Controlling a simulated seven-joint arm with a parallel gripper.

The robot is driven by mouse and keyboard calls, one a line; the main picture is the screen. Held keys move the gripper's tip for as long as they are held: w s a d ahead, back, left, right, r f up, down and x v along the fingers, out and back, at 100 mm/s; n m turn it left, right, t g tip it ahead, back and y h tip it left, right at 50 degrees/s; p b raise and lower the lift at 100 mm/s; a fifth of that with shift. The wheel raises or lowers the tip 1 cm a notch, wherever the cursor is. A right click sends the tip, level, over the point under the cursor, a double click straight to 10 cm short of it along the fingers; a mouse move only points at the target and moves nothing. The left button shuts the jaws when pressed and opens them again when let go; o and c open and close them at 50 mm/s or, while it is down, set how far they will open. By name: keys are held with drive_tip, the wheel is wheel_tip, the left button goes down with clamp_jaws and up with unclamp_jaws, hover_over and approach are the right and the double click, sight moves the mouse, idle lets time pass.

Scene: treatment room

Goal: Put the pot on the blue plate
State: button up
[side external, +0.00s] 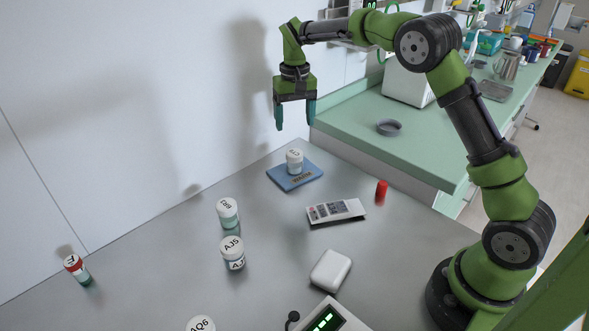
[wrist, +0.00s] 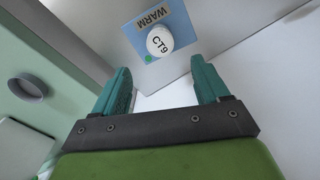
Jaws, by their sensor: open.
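A small white-lidded pot (side external: 294,162) stands upright on the blue plate (side external: 282,184) near the wall. In the wrist view the lid of this pot (wrist: 160,42) reads CT9, and the blue plate (wrist: 183,38) bears a WARM label and a green dot. My gripper (side external: 294,122) is open and empty, pointing down above the pot and plate, clear of both. In the wrist view the pot shows beyond the gap between the fingertips (wrist: 160,72). Other white-lidded pots stand nearer the camera: one (side external: 228,212), one marked AJ5 (side external: 233,253), and one marked AQ6 (side external: 201,325), cut by the frame edge.
Bare grey table lies around the plate; the wall is close behind.

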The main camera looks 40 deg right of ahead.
drive_tip(key=s+a+r+t+y, duration=0.1)
drive_tip(key=s+a+r+t, duration=0.3)
drive_tip(key=s+r, duration=0.8)
drive_tip(key=s+a+f+t, duration=0.1)
drive_tip(key=s+a, duration=0.1)
drive_tip(key=s, duration=0.6)
drive_tip(key=s+a+f+n+t+y, duration=0.1)
drive_tip(key=s+a+f+t, duration=0.1)
drive_tip(key=s, duration=0.6)
drive_tip(key=shift+s, duration=0.25)
drive_tip(key=shift+o, duration=0.4)
drive_tip(key=shift+a+r, duration=0.1)
